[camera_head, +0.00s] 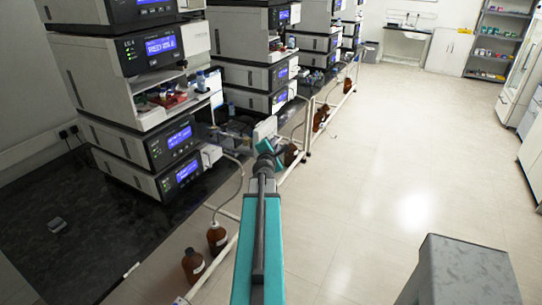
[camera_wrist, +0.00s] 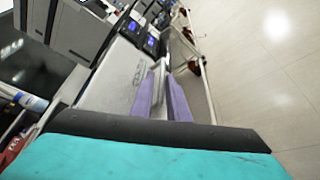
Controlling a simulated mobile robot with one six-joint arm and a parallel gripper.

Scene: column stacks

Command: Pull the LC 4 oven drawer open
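The nearest instrument stack, with blue displays, stands on the bench at the left of the head view. The upper unit (camera_head: 155,47) appears to carry a small LC label, and its number is hard to read. An open bay with red and white items is below it. I cannot tell surely which unit is the oven drawer. My gripper (camera_wrist: 162,78) shows two purple fingers apart, with a narrow gap between them, in the wrist view. A light grey panel (camera_wrist: 118,78) with faint lettering lies beside and beyond the fingers; contact cannot be told. In the head view my gripper is mostly hidden behind my arm.
More instrument stacks (camera_head: 254,47) continue along the bench behind. Brown bottles (camera_head: 194,265) stand low beside the bench, with thin tubing. A grey block-like stand (camera_head: 470,268) is at the lower right. The pale floor (camera_head: 400,150) is clear to the right.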

